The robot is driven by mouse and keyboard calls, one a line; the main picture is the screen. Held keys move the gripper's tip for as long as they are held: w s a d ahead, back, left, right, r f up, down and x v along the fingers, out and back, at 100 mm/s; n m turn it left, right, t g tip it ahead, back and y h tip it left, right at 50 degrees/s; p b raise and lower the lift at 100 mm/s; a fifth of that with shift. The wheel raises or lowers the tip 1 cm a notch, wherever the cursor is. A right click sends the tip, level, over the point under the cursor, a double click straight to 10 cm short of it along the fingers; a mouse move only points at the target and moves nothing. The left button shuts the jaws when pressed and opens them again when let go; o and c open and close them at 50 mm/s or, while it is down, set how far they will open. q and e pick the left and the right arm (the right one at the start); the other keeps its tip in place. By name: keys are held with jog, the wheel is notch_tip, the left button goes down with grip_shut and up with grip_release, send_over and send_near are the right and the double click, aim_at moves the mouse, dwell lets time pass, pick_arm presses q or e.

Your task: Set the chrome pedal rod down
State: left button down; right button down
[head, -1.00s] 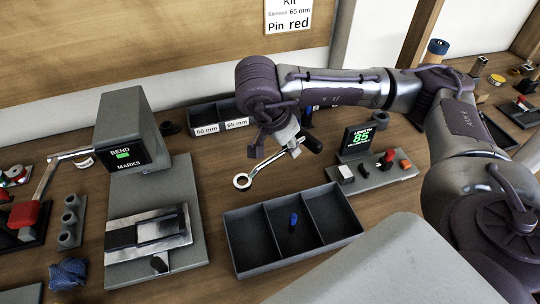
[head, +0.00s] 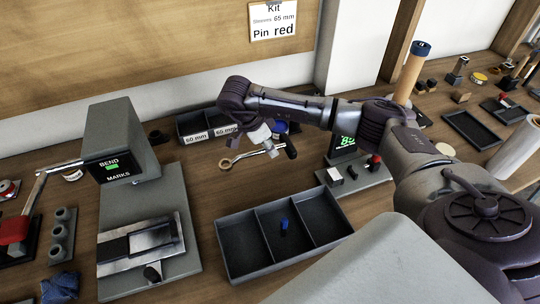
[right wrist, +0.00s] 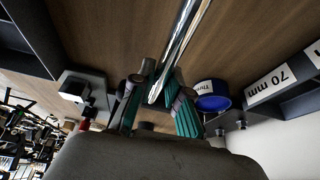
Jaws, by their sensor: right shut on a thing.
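In the right wrist view the shiny rod (right wrist: 184,45) runs between the teal-padded fingers (right wrist: 160,105). I cannot tell whether the rod touches the table. My left gripper is not in view.
A blue peg (head: 284,224) stands in the tray's middle compartment. Labelled bins (head: 195,138) stand behind the rod. A display stand with buttons (head: 350,180) is to the right, and the bend machine (head: 125,125) to the left. A blue roll (right wrist: 212,95) lies near the gripper.

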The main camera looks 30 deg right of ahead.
aim_at(270, 164)
notch_tip(270, 164, down, 3)
jog(key=shift+s+f+p, duration=0.1)
jog(key=shift+f+p, duration=0.05)
jog(key=shift+p, duration=0.25)
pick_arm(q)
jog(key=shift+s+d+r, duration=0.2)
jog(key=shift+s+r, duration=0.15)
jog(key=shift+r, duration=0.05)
pick_arm(e)
jog(key=shift+f, duration=0.25)
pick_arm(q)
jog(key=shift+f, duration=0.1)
pick_arm(e)
jog(key=shift+f, duration=0.1)
jog(key=c, duration=1.2)
grip_release()
jog(key=shift+o, duration=0.2)
